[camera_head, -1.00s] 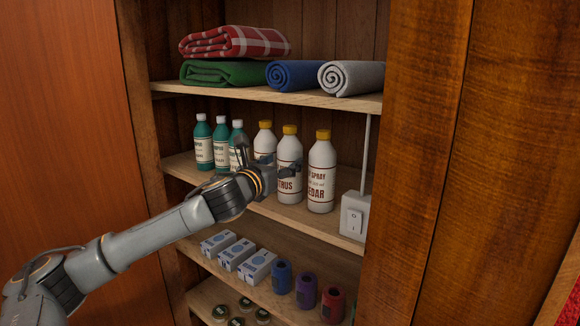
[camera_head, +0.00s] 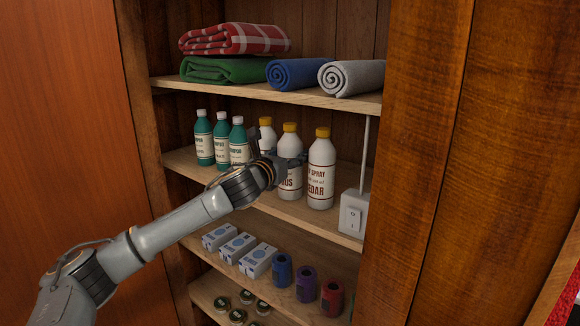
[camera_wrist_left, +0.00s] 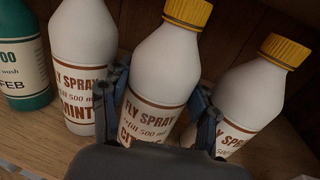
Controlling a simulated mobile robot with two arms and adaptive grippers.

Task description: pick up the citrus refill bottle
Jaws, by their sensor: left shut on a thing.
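The citrus bottle (camera_head: 290,146) is a white fly spray refill with a yellow cap. It stands upright as the middle one of three white bottles on the cabinet's middle shelf. My left gripper (camera_head: 277,159) is at its body. In the left wrist view, the fingers lie on both sides of the citrus bottle (camera_wrist_left: 165,66), whose label reads "FLY SPRAY" and "CIT", the rest hidden by my gripper. The gripper is shut on it. I cannot see its base clearly. My right gripper is not in view.
The mint bottle (camera_wrist_left: 84,40) stands left and the cedar bottle (camera_head: 321,160) right, both close by. Teal shampoo bottles (camera_head: 221,140) stand further left. A switch box (camera_head: 352,217) is at the shelf's right end. Rolled towels (camera_head: 350,78) lie on the shelf above.

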